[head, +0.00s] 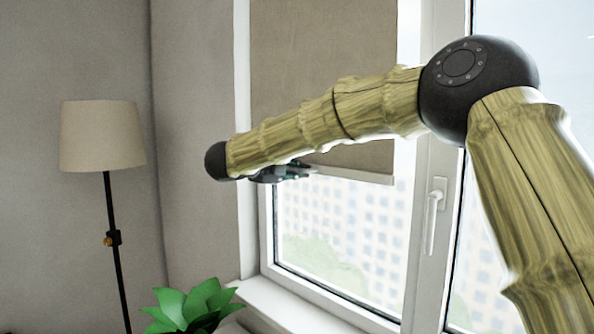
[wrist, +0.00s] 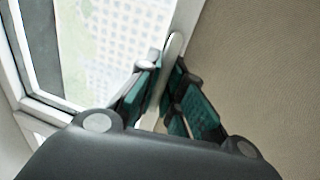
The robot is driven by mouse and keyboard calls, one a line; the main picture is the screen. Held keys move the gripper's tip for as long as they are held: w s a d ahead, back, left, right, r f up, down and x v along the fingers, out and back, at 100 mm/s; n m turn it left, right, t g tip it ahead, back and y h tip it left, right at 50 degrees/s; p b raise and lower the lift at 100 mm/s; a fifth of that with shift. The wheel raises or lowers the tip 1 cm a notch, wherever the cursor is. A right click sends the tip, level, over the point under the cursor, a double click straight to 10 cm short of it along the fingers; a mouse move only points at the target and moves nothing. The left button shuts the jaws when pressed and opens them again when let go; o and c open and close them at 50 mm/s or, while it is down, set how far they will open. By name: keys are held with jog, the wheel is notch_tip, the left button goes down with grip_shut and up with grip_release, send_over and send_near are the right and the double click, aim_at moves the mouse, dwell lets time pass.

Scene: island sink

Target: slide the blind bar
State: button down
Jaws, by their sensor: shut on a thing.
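A beige roller blind (head: 320,55) hangs over the upper part of the window in the head view. Its pale bottom bar (head: 360,177) runs along the blind's lower edge, with clear glass below. My gripper (head: 300,171) is at the left part of the bar, partly hidden by my arm. In the wrist view, my gripper (wrist: 168,95) has its dark green fingers on both sides of the bar (wrist: 175,48) and is shut on it. The blind cloth (wrist: 255,60) fills the right of that view. The part of the bar between the fingers is partly hidden.
A white window handle (head: 433,208) is on the frame to the right of the blind. A green plant (head: 190,305) stands below, near the white sill (head: 290,305). A floor lamp (head: 102,136) stands at the left by the wall.

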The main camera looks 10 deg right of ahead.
jog(key=c, duration=1.5)
grip_release()
jog(key=shift+a, duration=0.15)
jog(key=shift+c, duration=0.2)
jog(key=v, duration=1.2)
